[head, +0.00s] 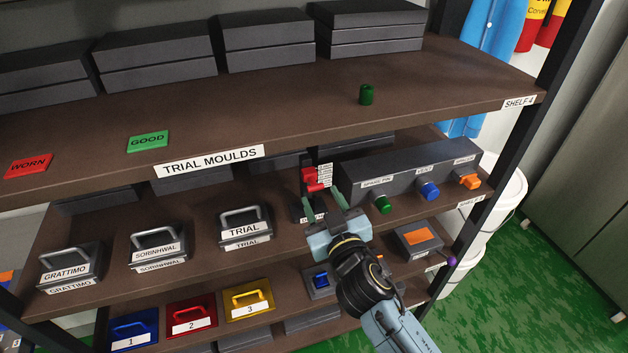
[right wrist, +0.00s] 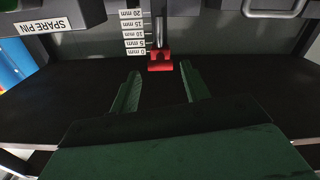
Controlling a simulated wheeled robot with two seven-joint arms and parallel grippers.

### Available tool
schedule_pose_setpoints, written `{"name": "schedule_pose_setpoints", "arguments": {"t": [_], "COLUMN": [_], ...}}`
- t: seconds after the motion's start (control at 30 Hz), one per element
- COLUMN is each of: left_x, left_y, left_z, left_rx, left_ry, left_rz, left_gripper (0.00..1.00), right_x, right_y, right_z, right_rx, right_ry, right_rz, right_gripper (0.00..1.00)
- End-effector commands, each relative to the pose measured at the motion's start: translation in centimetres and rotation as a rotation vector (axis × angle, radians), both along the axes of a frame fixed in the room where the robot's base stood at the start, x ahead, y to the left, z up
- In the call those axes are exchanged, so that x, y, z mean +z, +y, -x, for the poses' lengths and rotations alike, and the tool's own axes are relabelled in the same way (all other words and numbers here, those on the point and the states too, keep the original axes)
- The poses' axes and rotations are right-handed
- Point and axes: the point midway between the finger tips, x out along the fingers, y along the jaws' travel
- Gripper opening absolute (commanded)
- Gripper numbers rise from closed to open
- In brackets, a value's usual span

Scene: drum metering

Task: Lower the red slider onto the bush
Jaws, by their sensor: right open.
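The red slider (head: 313,184) is on a small upright gauge on the middle shelf, beside a white millimetre scale (head: 325,174). In the right wrist view the slider (right wrist: 160,61) hangs on a thin grey rod, near the 0 mm and 5 mm marks of the scale (right wrist: 134,32). My right gripper (head: 344,202) is open, its green fingers pointing at the gauge. In the right wrist view the slider is just beyond the gap between the fingertips (right wrist: 160,74), not gripped. I cannot make out a bush under the slider.
A grey box with green, blue and orange knobs (head: 428,190) stands right of the gauge. The upper shelf (head: 270,120) overhangs it. A TRIAL mould (head: 244,228) stands left. A box with an orange top (head: 418,239) is at the right. Shelf surface before the gauge is clear.

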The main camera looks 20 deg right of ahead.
Motion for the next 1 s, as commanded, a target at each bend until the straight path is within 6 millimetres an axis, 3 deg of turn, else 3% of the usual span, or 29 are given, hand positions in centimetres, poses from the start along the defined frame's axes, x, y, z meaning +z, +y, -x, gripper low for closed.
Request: {"name": "schedule_pose_setpoints", "arguments": {"t": [0.1,0.3,0.73,0.93,1.0], "left_x": [0.4,0.6,0.6,0.6,0.6], "left_y": [0.0,0.0,0.0,0.0,0.0], "left_z": [-0.1,-0.1,-0.1,-0.1,-0.1], "left_rx": [0.0,0.0,0.0,0.0,0.0], "left_ry": [-0.001,-0.002,-0.002,-0.002,-0.002], "left_rz": [0.0,0.0,0.0,0.0,0.0], "left_gripper": [0.36,0.36,0.36,0.36,0.36], "right_x": [0.2,0.0,0.0,0.0,0.0], "right_y": [0.1,0.2,0.2,0.2,0.2], "right_z": [-2.3,-4.8,-5.7,-5.7,-5.7], "right_rx": [0.0,0.0,0.001,0.0,0.0], "right_ry": [-0.002,0.0,0.0,0.0,0.0], "right_rz": [0.003,0.002,0.0,0.0,0.001], "right_gripper": [0.46,0.46,0.46,0.21,0.2]}}
